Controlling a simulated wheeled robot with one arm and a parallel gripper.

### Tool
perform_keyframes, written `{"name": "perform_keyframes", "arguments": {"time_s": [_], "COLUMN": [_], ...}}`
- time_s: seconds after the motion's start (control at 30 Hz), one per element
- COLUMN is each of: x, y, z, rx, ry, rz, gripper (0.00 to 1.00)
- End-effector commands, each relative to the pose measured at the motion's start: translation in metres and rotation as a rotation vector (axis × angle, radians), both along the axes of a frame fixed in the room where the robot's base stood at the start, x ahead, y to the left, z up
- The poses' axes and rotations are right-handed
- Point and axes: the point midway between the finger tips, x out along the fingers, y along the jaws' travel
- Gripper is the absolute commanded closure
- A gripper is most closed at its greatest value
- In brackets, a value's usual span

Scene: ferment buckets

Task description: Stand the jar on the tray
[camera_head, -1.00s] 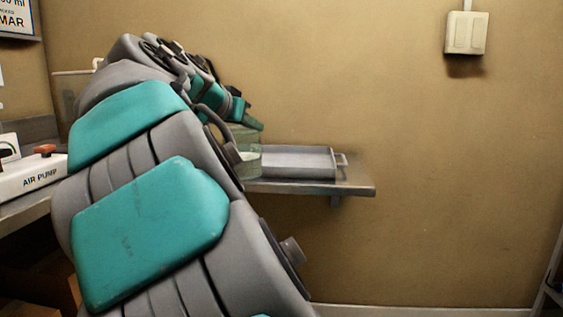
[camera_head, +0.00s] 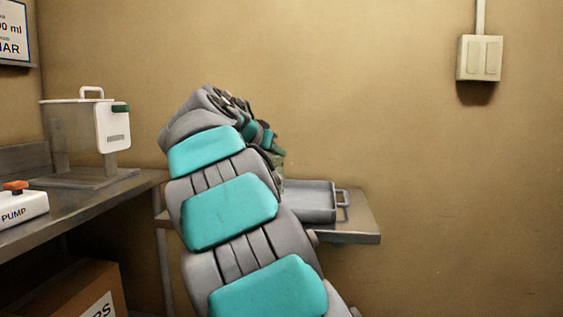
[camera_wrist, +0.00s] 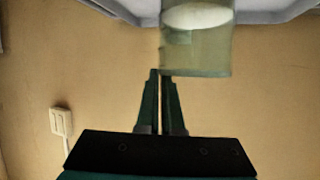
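The jar (camera_wrist: 197,52) is greenish, see-through glass with a pale round patch of contents. It shows upside down at the top of the wrist view, because that view is inverted. My gripper (camera_wrist: 161,76) has its two dark fingers close together at the jar's rim by one side wall, apparently pinching that wall. In the head view only a greenish sliver of the jar (camera_head: 277,172) shows beside my arm. The grey metal tray (camera_head: 305,205), with a handle at its right end, lies just right of the jar. I cannot tell whether jar and tray touch.
The tray rests on a wall shelf (camera_head: 362,222). A clear container with a white front (camera_head: 112,128) stands on the left bench (camera_head: 105,200), with an air pump (camera_head: 18,207) nearer. A cardboard box (camera_head: 75,290) is below. A switch (camera_head: 480,58) is on the bare wall.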

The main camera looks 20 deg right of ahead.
Motion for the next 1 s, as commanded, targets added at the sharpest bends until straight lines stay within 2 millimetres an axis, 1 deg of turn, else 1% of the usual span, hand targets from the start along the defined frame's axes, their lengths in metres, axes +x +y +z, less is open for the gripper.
{"name": "perform_keyframes", "arguments": {"time_s": [0.03, 0.13, 0.3, 0.57, 0.67, 0.83, 1.0], "x": [0.008, 0.022, 0.034, 0.041, 0.046, 0.044, 0.043], "y": [-0.006, -0.016, -0.026, -0.031, -0.035, -0.034, -0.034], "z": [0.001, -0.002, -0.002, -0.004, -0.005, -0.015, -0.031], "rx": [0.000, -0.001, -0.002, -0.002, -0.001, -0.005, -0.003], "ry": [0.000, 0.001, -0.003, -0.001, 0.000, -0.002, -0.001], "rz": [0.000, -0.001, 0.001, 0.001, 0.000, 0.002, -0.001], "gripper": [1.00, 1.00, 1.00, 1.00, 1.00, 1.00, 1.00]}}
